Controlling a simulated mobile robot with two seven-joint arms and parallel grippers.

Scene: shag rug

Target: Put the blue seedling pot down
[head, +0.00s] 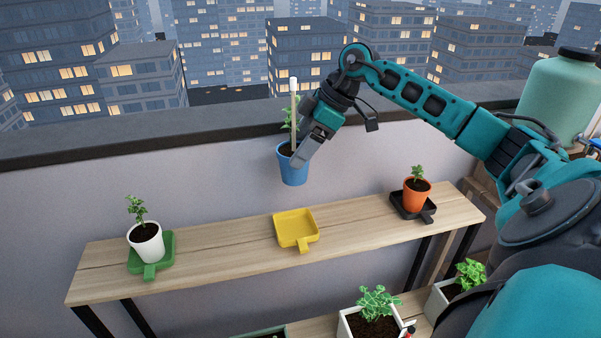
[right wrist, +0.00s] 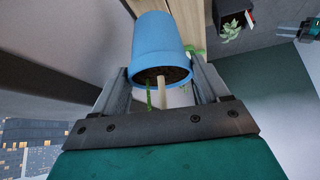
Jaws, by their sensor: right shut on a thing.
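The blue seedling pot (head: 293,169) hangs in the air above the wooden shelf, roughly upright, with a green plant and a pale stake with a white tip in it. My right gripper (head: 300,156) is shut on it at its right side. In the right wrist view the blue pot (right wrist: 158,45) sits between the two fingers (right wrist: 160,85), its soil and stake showing. A yellow tray (head: 296,229) with a short handle lies empty on the shelf, below the pot. My left gripper is not in view.
On the wooden shelf (head: 225,251), a white pot (head: 147,243) stands on a green tray (head: 151,270) at left, and an orange pot (head: 417,193) on a black tray (head: 428,213) at right. A wall (head: 120,180) rises behind; planters (head: 372,326) stand below.

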